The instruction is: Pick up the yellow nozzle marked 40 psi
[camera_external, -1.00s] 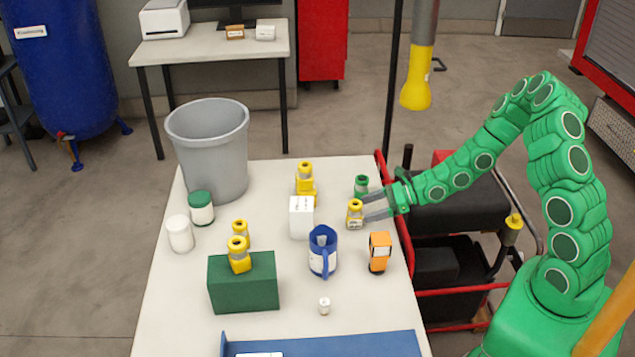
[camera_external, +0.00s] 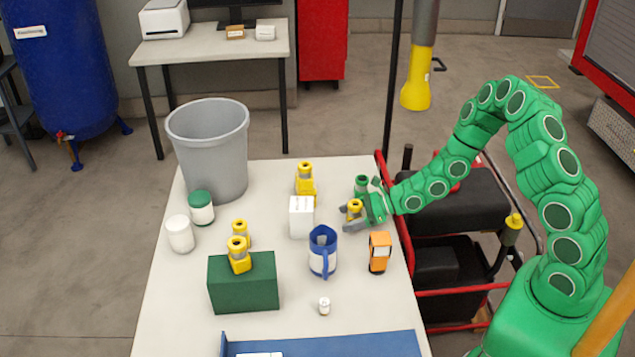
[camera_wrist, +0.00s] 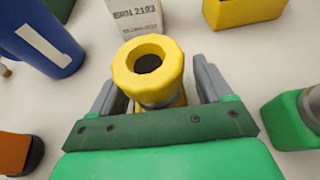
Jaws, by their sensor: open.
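A yellow nozzle with a grey band (camera_external: 354,207) stands upright near the table's right edge. My gripper (camera_external: 357,214) is open around it. In the wrist view the nozzle's round top (camera_wrist: 126,68) faces the camera, and the fingers of my gripper (camera_wrist: 156,78) stand on either side of it. Contact cannot be told. No psi marking is readable. Other yellow nozzles are one at the back (camera_external: 305,184), one on a green box (camera_external: 238,255) and one behind that box (camera_external: 240,231).
A green nozzle (camera_external: 361,184) stands close behind my gripper. A white box (camera_external: 300,217), a blue mug (camera_external: 320,250) and an orange device (camera_external: 379,253) are nearby. A grey bin (camera_external: 208,145) and two jars are at the left. The table's front middle is fairly clear.

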